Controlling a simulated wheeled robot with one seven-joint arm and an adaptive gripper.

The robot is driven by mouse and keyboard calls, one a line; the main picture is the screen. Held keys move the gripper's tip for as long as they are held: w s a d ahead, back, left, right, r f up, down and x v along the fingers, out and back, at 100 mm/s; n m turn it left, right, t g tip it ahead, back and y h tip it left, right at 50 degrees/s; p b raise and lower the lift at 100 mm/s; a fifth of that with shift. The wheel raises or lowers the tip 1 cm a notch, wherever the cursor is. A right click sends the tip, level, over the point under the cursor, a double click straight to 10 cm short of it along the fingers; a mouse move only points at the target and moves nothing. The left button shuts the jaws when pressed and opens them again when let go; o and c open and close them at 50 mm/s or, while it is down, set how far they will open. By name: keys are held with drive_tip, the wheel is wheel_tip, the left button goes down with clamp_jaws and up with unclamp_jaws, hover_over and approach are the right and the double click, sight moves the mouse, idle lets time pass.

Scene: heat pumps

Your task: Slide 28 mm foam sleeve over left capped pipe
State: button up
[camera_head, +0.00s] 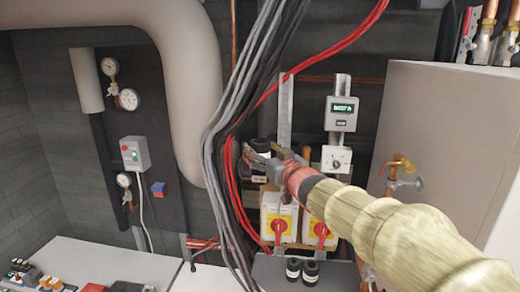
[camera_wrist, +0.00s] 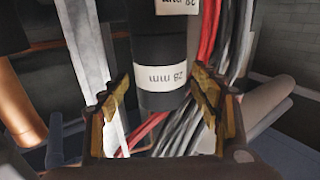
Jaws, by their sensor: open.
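A black foam sleeve (camera_wrist: 165,98) with a white label reading 28 mm shows upside down in the wrist view, between the fingers of my gripper (camera_wrist: 160,85). The fingers are spread, with a gap on each side of the sleeve. A second labelled black piece (camera_wrist: 176,22) shows beyond it. In the head view my gripper (camera_head: 262,161) is beside a black sleeve (camera_head: 264,146), near the hanging cables; the arm hides part of this spot. I cannot make out which pipe is the left capped one.
Grey and red cables (camera_head: 232,130) hang close to the left of my gripper. Two yellow switch boxes (camera_head: 279,217) are below it. Two more black labelled sleeves (camera_head: 293,268) stand at the lower front.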

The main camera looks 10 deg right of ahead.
drive_tip(key=s+d, duration=0.2)
drive_tip(key=s, duration=0.8)
drive_tip(key=shift+s, duration=0.25)
